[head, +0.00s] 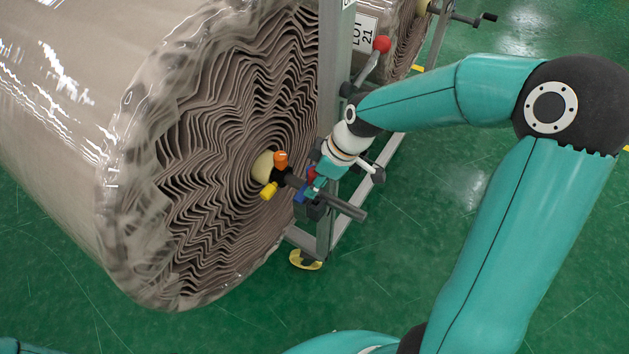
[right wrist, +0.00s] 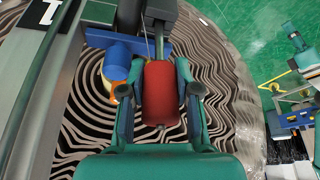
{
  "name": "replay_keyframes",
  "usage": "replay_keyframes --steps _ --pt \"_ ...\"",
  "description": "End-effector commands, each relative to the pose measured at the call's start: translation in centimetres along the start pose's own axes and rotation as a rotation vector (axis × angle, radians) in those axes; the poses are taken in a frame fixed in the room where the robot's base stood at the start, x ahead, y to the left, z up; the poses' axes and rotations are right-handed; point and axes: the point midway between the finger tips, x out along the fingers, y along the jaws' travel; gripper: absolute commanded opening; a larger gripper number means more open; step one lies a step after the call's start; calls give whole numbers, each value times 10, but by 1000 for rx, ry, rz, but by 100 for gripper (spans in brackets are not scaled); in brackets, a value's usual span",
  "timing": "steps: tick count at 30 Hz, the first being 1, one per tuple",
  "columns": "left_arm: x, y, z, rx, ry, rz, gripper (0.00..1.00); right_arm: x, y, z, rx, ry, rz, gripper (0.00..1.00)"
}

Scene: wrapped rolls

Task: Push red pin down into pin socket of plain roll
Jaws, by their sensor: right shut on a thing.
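The plain roll (head: 235,150) is a large, wrapped brown roll with wavy layers at its end face, filling the left of the head view. A dark shaft (head: 345,206) sticks out of its pale core (head: 263,167). My right gripper (head: 313,180) is at this shaft, beside the frame post. It is shut on the red pin (right wrist: 164,92), whose red body shows between the two fingers in the right wrist view. A blue block (head: 299,191) lies right by the fingers; it also shows in the right wrist view (right wrist: 97,37). The pin's tip and the socket opening are hidden. My left gripper is not visible.
A grey metal post (head: 334,60) stands close beside my right gripper. A lever with a red knob (head: 382,43) is above it. Orange (head: 281,159) and yellow (head: 268,191) parts sit by the core. A second roll labelled LOT 21 (head: 405,38) is behind. Green floor is open below.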

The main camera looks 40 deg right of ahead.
Motion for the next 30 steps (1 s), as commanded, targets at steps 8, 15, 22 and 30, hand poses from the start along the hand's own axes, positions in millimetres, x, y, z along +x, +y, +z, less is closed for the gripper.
replay_keyframes --steps 8,15,22,30 --pt "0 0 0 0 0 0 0 0 0 0 0 0 0 60" --pt "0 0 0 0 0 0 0 0 0 0 0 0 1 60" --pt "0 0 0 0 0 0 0 -19 1 -1 0 3 5 60" --pt "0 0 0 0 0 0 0 -72 1 -1 0 3 6 60"
